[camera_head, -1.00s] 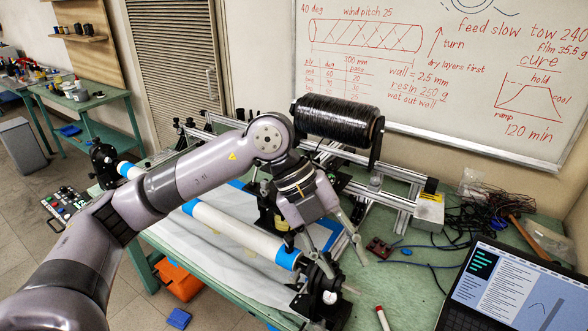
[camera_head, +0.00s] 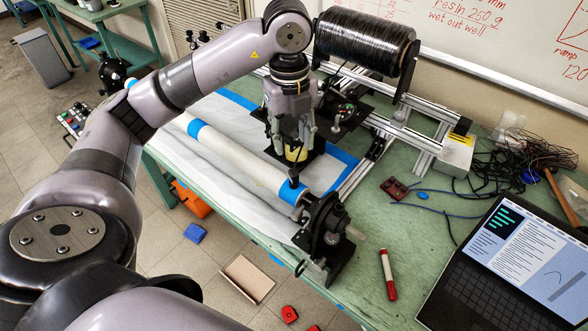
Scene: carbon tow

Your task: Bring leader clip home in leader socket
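My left gripper (camera_head: 293,145) points down at the middle of the bench, behind the right part of the white tube (camera_head: 240,154). Its fingers are around or just in front of a pale yellow piece (camera_head: 296,154); I cannot tell whether they touch it. A small dark upright piece (camera_head: 294,180) stands at the blue-banded right end of the tube, just below the fingers. I cannot tell which small part is the leader clip or the leader socket. My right gripper is out of view.
A black tow spool (camera_head: 364,46) sits on the frame behind the gripper. A dark end holder (camera_head: 326,230) bears the tube's right end. A red marker (camera_head: 388,274), a laptop (camera_head: 515,270) and tangled wires (camera_head: 500,165) lie to the right.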

